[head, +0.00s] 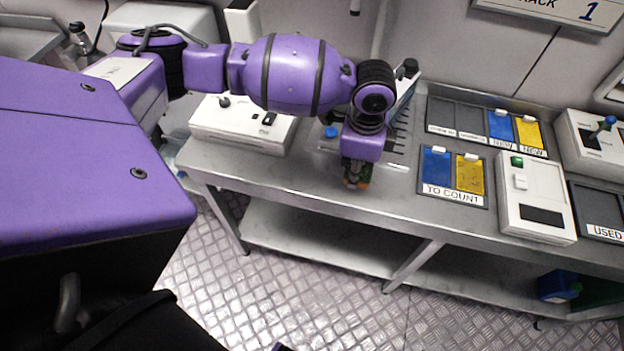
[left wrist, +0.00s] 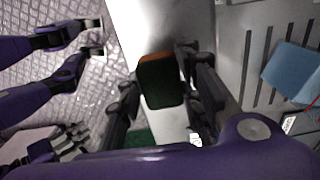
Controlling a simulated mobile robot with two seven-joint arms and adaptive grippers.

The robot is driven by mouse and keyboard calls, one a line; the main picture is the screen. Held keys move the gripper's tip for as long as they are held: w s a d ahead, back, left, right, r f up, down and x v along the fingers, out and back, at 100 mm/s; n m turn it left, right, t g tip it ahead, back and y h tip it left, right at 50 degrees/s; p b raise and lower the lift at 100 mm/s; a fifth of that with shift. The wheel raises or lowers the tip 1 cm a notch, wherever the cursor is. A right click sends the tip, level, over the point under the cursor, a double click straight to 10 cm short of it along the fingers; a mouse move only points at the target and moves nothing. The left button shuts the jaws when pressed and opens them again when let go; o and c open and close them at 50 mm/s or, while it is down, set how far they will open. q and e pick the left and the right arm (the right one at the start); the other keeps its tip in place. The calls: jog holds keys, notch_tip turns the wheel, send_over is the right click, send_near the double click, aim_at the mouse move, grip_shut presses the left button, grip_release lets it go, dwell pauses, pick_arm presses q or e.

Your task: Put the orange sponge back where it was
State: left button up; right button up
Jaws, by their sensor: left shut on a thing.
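My left gripper (head: 356,182) is above the front edge of the metal table in the head view, pointing down. It is shut on the orange sponge (left wrist: 160,82), which sits between its two dark fingers in the left wrist view. The sponge shows a dark green face and an orange edge. In the head view only a small part of it shows at the fingertips. I cannot tell whether it touches the table. My right gripper is not seen in either view.
The metal table (head: 290,180) has a lower shelf. A white switch box (head: 242,125) stands left, and a slotted rack (left wrist: 262,60) is close to the gripper. A TO COUNT tray (head: 452,196) with blue and yellow pieces and a white device (head: 535,195) stand right.

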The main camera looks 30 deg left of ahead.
pick_arm(q)
jog(key=shift+w+f, duration=0.25)
jog(key=shift+w, duration=0.05)
jog(key=shift+w+f, duration=0.1)
jog(key=shift+f, duration=1.5)
jog(key=shift+f, duration=0.1)
jog(key=o, duration=1)
jog(key=shift+o, duration=0.2)
notch_tip(320, 180, up, 12)
jog(key=shift+r+p, duration=0.15)
jog(key=shift+p, duration=0.15)
